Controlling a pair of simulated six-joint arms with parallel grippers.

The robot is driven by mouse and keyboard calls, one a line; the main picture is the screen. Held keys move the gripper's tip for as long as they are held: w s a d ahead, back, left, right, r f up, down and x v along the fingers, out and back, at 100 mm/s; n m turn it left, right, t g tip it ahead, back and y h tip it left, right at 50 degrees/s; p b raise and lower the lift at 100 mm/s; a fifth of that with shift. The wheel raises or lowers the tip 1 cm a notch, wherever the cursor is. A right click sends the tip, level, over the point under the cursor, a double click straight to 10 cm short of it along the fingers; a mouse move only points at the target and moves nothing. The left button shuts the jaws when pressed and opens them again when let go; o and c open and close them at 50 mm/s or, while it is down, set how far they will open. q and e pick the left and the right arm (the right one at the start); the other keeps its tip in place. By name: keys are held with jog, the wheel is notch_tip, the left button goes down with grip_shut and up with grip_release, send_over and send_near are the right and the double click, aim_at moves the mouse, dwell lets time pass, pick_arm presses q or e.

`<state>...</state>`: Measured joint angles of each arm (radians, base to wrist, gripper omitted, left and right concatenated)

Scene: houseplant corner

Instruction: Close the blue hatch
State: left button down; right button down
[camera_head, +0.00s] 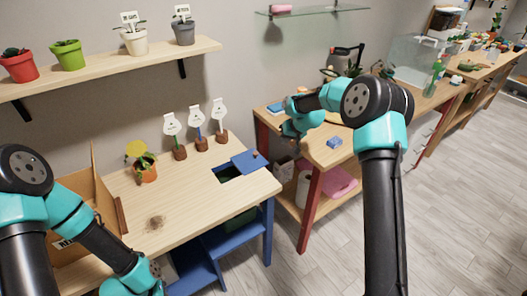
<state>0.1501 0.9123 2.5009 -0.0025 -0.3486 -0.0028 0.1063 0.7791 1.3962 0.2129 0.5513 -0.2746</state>
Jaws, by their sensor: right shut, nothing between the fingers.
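The blue hatch (245,163) is a flat blue panel with a small knob, at the right end of the light wooden table. It lies to the right of a dark rectangular opening (227,173) in the tabletop, part of which is uncovered. My right gripper (287,131) is shut and empty, up and to the right of the hatch and apart from it. My left arm reaches down to the bottom edge at the lower left. Its wrist shows there, but its fingers are out of the picture.
Several plant markers (201,125) and a small potted plant (145,168) stand along the table's back. A cardboard box (88,205) is at its left. A red-legged table (318,152) holds a blue block (334,142).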

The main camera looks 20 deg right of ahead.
aim_at(241, 169)
jog(key=shift+f, duration=0.1)
jog(key=x, duration=0.3)
jog(key=a+x, duration=0.1)
jog(key=x, duration=0.3)
jog(key=a+r+x, duration=0.1)
jog(key=x, duration=0.3)
jog(key=shift+w+a+f, duration=0.1)
jog(key=shift+a+f, duration=0.05)
jog(key=shift+f, duration=0.1)
jog(key=shift+a+f, duration=0.15)
jog(key=shift+a, duration=0.4)
jog(key=s+a, duration=0.1)
jog(key=a, duration=0.2)
jog(key=s+a, duration=0.1)
jog(key=a, duration=0.3)
jog(key=s+a, duration=0.1)
jog(key=a, duration=0.3)
jog(key=shift+s+a, duration=0.25)
jog(key=shift+s, duration=0.05)
